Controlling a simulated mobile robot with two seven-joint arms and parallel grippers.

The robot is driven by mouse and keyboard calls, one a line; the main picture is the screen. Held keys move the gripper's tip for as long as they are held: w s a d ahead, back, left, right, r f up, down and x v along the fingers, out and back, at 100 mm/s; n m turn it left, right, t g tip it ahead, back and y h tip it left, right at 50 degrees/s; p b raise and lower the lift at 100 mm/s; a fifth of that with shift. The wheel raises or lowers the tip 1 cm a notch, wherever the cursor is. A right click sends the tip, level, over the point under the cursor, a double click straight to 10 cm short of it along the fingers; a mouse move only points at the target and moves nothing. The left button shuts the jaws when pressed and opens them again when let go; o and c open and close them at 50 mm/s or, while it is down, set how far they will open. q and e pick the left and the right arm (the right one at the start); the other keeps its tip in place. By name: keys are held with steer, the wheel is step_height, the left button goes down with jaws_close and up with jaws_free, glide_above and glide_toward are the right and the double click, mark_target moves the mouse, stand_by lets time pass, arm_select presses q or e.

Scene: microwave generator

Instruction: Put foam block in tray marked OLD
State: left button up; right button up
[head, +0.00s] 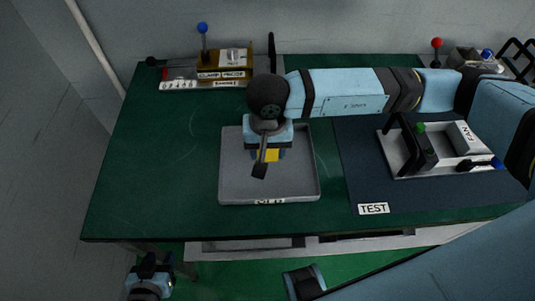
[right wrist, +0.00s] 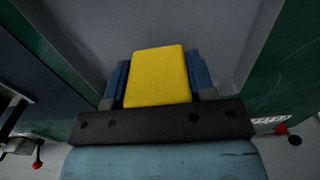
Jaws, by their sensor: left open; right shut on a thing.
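The yellow foam block (right wrist: 158,77) is between the fingers of my right gripper (right wrist: 160,85), which is shut on it. In the head view the foam block (head: 271,155) shows under the right gripper (head: 267,153), over the grey tray marked OLD (head: 235,188). The tray floor fills much of the right wrist view (right wrist: 225,35) behind the block. I cannot tell whether the block touches the tray floor. The tray looks otherwise empty. My left gripper (head: 150,268) is open and empty, low at the bottom left, in front of the green table.
A dark mat labelled TEST (head: 373,209) with a fixture marked FAN (head: 440,150) lies right of the tray. A clamp fixture with a blue knob (head: 215,70) stands at the back left. The green table (head: 140,170) is clear on the left.

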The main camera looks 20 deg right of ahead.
mark_target(268, 158)
step_height(268, 158, down, 3)
steer(key=shift+f, duration=0.15)
steer(key=shift+f, duration=0.1)
steer(key=shift+f+b, duration=0.15)
steer(key=shift+b, duration=0.15)
steer(key=o, duration=0.9)
step_height(268, 158, up, 12)
steer(key=shift+r, duration=0.25)
steer(key=shift+s, duration=0.1)
